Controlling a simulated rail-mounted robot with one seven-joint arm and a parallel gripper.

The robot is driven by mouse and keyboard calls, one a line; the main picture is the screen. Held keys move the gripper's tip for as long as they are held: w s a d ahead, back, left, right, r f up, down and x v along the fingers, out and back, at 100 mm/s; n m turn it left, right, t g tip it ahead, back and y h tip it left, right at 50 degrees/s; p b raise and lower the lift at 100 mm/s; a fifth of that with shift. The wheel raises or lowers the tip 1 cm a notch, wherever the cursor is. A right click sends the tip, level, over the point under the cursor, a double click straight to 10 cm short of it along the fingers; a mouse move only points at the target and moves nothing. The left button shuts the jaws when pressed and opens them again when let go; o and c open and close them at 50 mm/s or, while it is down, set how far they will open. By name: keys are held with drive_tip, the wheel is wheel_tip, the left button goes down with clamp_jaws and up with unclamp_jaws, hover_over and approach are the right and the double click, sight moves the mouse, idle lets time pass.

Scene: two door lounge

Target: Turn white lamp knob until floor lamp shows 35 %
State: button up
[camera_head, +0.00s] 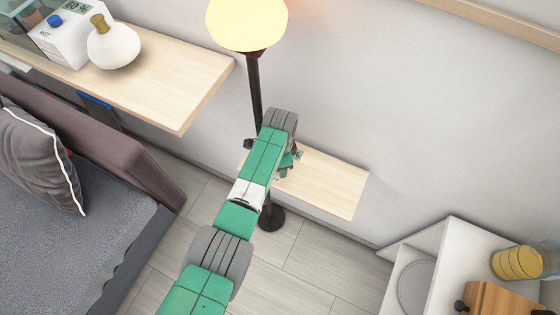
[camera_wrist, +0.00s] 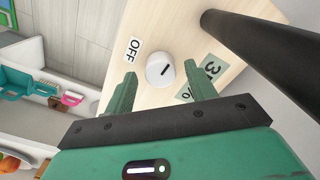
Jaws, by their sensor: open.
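The white lamp knob (camera_wrist: 160,70), round with a dark pointer line, sits on a light wood board (camera_wrist: 180,22). My gripper (camera_wrist: 161,76) is open, with its green fingers on either side of the knob; I cannot tell whether they touch it. A green-grey percent readout (camera_wrist: 213,68) lies right of the knob. A 3 and a percent sign show on it, but a finger hides part. In the head view my arm hides the knob. The floor lamp's shade (camera_head: 247,22) glows warm yellow above its black pole (camera_head: 254,90).
The black pole (camera_wrist: 265,48) rises close by on the right. In the head view, a wood shelf (camera_head: 175,85) holds a white vase (camera_head: 114,46) and a white device (camera_head: 70,42). A sofa (camera_head: 90,245) stands left.

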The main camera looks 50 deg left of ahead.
wheel_tip(320, 180, up, 7)
drive_tip(key=shift+r+p, duration=0.1)
drive_tip(key=shift+p, duration=0.65)
